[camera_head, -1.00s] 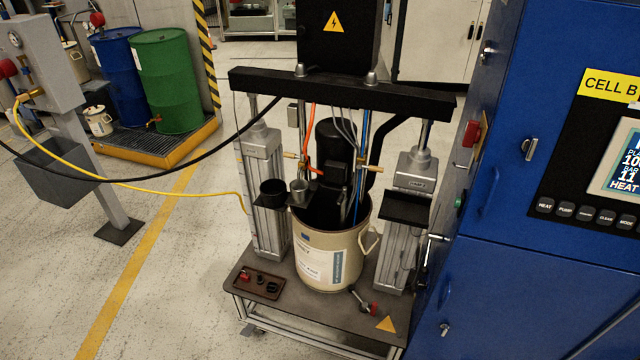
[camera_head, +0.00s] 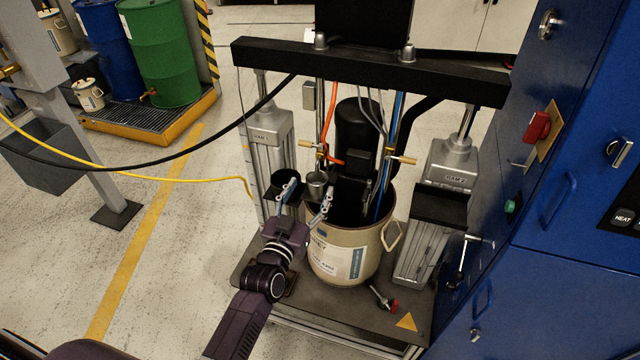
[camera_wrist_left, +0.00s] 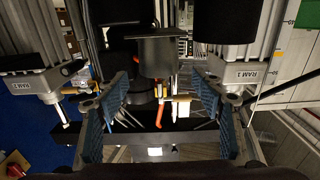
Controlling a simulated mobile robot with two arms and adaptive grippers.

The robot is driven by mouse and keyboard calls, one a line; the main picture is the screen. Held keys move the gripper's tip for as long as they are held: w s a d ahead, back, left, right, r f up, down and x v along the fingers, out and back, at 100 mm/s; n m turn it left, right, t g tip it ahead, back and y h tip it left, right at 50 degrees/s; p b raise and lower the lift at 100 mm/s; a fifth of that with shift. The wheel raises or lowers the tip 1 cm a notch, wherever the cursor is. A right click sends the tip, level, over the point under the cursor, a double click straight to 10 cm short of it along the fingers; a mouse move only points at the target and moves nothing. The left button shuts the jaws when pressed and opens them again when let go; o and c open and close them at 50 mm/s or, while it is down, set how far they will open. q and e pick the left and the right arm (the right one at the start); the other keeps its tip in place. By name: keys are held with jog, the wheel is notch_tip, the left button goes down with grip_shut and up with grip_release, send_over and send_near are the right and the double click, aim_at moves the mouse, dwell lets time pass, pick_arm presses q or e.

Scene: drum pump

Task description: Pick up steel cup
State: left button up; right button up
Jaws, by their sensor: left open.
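The steel cup (camera_head: 316,184) is a small grey metal cup on a dark shelf bracket between the two rams, above the pail's rim. My left gripper (camera_head: 307,198) comes up from the lower left and is open, its fingers spread just in front of the cup. In the left wrist view, the grey cup (camera_wrist_left: 157,56) shows just beyond the gap between the blue-padded fingers of the open gripper (camera_wrist_left: 160,92). No clear contact shows. My right gripper is not in view.
A black cup (camera_head: 286,183) stands close left of the steel cup; it also shows in the wrist view (camera_wrist_left: 226,18). Below is a beige pail (camera_head: 340,258) under the pump. Ram columns (camera_head: 427,235) flank it. A black hose and yellow hose (camera_head: 150,178) cross at left.

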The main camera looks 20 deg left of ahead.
aim_at(313, 187)
pick_arm(q)
jog(key=shift+w, duration=0.5)
jog(key=w, duration=0.4)
jog(key=shift+d+f+p, duration=0.2)
jog(key=shift+f+p, duration=0.05)
jog(key=shift+p, duration=0.15)
jog(key=shift+w, duration=0.15)
jog(key=c, duration=1.4)
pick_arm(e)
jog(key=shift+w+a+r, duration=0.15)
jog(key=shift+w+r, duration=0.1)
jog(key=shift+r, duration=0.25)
